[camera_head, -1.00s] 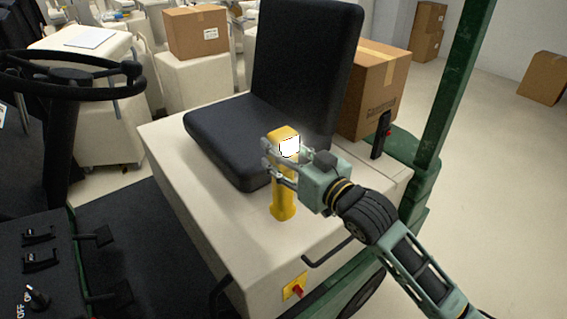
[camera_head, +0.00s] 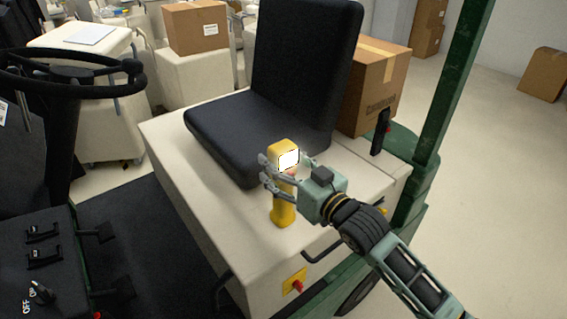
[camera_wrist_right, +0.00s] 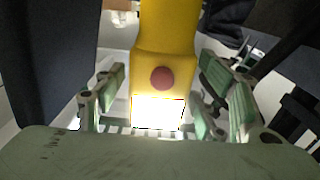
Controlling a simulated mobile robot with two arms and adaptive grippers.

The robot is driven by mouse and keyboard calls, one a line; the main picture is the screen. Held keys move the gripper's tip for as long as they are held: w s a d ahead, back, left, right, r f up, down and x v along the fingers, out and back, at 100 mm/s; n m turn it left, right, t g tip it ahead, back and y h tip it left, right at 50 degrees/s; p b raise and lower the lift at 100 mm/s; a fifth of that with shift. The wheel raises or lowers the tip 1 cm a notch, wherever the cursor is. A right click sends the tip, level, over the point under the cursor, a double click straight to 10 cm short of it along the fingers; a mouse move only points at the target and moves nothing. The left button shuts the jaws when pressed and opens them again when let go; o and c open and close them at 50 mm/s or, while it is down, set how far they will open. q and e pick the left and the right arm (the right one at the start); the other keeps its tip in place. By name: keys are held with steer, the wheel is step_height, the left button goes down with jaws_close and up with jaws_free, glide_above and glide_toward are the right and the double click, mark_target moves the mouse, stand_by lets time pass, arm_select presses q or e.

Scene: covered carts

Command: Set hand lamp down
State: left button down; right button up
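The hand lamp (camera_head: 284,213) is yellow with a bright lit face. It stands roughly upright at the front of the cart's pale top (camera_head: 222,218), before the black seat; I cannot tell if its base touches the surface. My right gripper (camera_head: 278,172) is around its upper part, with fingers on both sides. In the right wrist view the lamp (camera_wrist_right: 167,60), with a round red button, lies between the fingers of the right gripper (camera_wrist_right: 160,75). Contact is hard to see, but lamp and gripper have moved together. My left gripper is not in view.
The black seat (camera_head: 235,135) is close behind the lamp. A cardboard box (camera_head: 378,85) and green post (camera_head: 455,85) stand to the right. A steering wheel (camera_head: 70,72) is at left. A red knob (camera_head: 297,286) is on the front. Pale surface is free left of the lamp.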

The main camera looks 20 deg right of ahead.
steer(key=shift+r, duration=0.1)
steer(key=b+v, duration=0.3)
steer(key=v, duration=0.9)
steer(key=shift+r, duration=0.1)
